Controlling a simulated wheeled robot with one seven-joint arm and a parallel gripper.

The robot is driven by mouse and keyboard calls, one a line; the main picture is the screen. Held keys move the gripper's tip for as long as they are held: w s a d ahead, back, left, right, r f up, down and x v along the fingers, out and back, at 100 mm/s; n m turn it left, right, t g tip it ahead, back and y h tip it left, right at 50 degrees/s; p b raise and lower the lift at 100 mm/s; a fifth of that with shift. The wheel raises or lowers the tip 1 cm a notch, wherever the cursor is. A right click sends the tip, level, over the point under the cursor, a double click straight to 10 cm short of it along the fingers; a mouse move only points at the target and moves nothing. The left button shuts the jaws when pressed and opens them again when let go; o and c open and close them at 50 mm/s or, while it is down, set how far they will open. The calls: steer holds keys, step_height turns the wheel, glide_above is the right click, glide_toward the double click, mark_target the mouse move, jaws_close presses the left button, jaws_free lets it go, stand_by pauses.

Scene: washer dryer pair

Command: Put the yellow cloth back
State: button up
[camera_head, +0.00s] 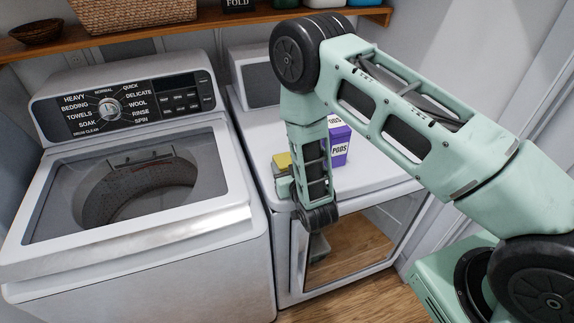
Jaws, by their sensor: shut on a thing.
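The yellow cloth (283,160) is a small yellow patch just left of my forearm, over the white top of the right-hand machine. My gripper (284,174) is shut on the yellow cloth. My forearm hides part of the gripper, and the fingertips are hard to make out. I cannot tell whether the cloth touches the machine top.
A purple PODS box (339,142) stands on the dryer top (375,176), close behind my forearm. The washer (130,240) is at left with its drum visible. A wooden shelf (75,40) above holds a basket (130,12) and a dark bowl (37,32).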

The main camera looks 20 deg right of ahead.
steer(key=shift+f, duration=0.1)
steer(key=o, duration=1)
